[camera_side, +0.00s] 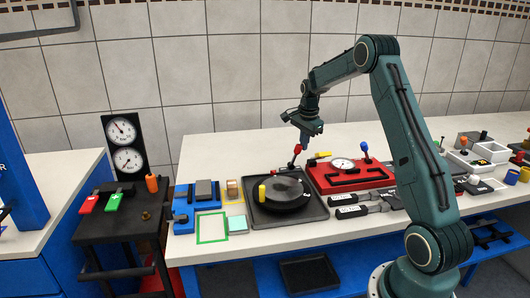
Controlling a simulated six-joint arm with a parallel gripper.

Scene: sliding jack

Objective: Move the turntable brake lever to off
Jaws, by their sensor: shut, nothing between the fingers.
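The turntable is a dark round disc (285,194) in a square black tray, with a yellow peg (262,192) on its left part. At its back edge a thin black lever with a red knob (297,149) stands up, leaning slightly right; this looks like the brake lever. My gripper (306,139) points down just above and beside the red knob, shut with nothing held. Whether it touches the knob cannot be told at this size. Any on or off marking is too small to read.
Right of the turntable is a red panel (325,184) with a gauge (342,164), a yellow handle (320,154) and a blue-knobbed lever (364,148). Blue blocks and a green frame (212,228) lie left. Black-handled items (352,211) lie in front. The back of the bench is clear.

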